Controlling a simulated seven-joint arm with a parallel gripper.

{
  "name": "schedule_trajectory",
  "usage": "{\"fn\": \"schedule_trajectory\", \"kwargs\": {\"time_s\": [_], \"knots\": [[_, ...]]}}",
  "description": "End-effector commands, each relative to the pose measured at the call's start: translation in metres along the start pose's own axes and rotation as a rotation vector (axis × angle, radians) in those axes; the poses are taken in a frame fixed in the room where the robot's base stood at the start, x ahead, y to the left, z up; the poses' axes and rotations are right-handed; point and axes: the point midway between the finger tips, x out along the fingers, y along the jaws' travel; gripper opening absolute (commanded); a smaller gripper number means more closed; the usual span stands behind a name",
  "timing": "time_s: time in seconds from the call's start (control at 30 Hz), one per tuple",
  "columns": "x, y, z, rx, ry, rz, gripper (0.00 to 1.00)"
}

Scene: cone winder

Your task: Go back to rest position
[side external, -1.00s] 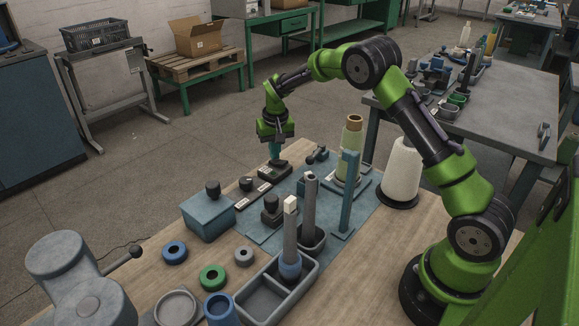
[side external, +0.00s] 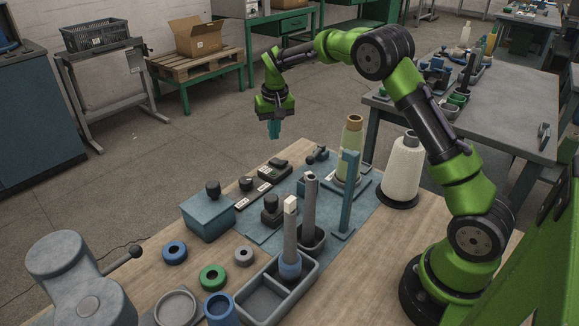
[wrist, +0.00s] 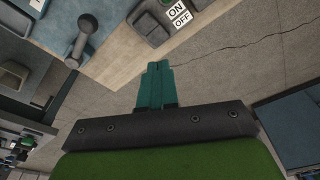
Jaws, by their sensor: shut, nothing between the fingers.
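My gripper (side external: 274,129) hangs in the air above and behind the far edge of the wooden table, with its teal fingers pointing down. It is shut and empty. In the wrist view its fingertips (wrist: 157,66) are together over the grey floor, just off the table edge. The black switch box (side external: 274,171) on the table stands below and apart from the fingers. Its ON/OFF label (wrist: 179,14) shows at the top of the wrist view.
A yellow-green cone (side external: 351,155), a white cone (side external: 403,172) and a blue post (side external: 347,195) stand upright on the table. A blue box with a black knob (side external: 208,213) and a divided grey tray (side external: 266,301) are nearer. The air around my gripper is clear.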

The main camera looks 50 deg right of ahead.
Motion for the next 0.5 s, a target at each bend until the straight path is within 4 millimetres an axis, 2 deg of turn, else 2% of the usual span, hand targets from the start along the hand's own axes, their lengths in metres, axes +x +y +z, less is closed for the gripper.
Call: {"fn": "schedule_trajectory", "kwargs": {"time_s": [0.2,0.33,0.4,0.5], "knots": [[0.0,0.0,-0.001,0.0,0.006,-0.002,0.0],[0.012,0.003,0.017,0.003,-0.027,-0.006,0.0],[0.003,0.003,0.031,0.005,-0.032,-0.026,0.0],[-0.024,0.002,0.058,0.006,-0.024,-0.07,0.0]]}}
